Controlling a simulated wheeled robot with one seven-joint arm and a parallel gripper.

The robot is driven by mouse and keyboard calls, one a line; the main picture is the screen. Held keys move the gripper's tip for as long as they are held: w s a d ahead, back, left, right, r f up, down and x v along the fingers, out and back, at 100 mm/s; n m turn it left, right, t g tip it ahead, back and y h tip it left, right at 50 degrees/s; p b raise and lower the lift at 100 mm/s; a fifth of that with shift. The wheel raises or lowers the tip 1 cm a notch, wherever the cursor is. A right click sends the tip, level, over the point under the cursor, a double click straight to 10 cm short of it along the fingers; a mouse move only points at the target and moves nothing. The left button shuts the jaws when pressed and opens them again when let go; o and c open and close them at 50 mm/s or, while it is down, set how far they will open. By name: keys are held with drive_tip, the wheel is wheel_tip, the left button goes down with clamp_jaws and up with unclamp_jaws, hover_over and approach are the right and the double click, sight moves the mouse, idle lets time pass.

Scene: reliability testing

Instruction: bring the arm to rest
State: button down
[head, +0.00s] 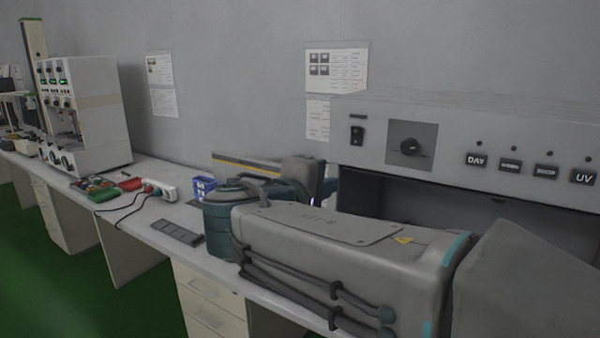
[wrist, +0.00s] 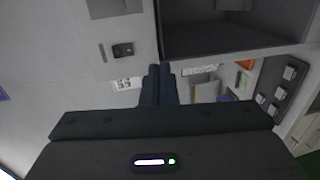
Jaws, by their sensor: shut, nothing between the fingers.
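My arm stretches across the right foreground of the head view, above the bench, in front of the grey light cabinet (head: 370,108). The end of my arm is partly hidden behind its own links there, and the fingers cannot be made out. In the wrist view my gripper (wrist: 160,70) shows two dark fingers side by side, closed together with nothing between them. They lie in front of the pale wall and the cabinet. The cabinet's dark opening (wrist: 230,38) is above and right of the fingertips.
The bench (head: 140,232) runs along the wall. A blue bin (head: 203,187) stands close to my arm. A dark flat pad (head: 177,233), a white power strip (head: 160,188), a red item (head: 131,184) and a white machine (head: 95,108) are farther left. Green floor (head: 60,275) is open at lower left.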

drive_tip(key=s+d+f+m+g+y+p, duration=0.2)
drive_tip(key=s+d+f+m+g, duration=0.1)
drive_tip(key=s+d+f+g, duration=0.4)
drive_tip(key=s+d+f+m+g+y+p, duration=0.1)
drive_tip(key=s+d+f+m+g+y, duration=0.2)
drive_tip(key=f, duration=0.7)
drive_tip(key=s+a+f+m+y+p, duration=0.1)
drive_tip(key=s+a+f+m+y, duration=0.1)
drive_tip(key=s+f+m+y, duration=0.2)
drive_tip(key=s+m, duration=0.1)
drive_tip(key=s, duration=0.1)
drive_tip(key=shift+s+a+f+y+p, duration=0.2)
drive_tip(key=shift+s+f+y+p, duration=0.1)
drive_tip(key=shift+p, duration=0.05)
drive_tip(key=shift+d, duration=0.1)
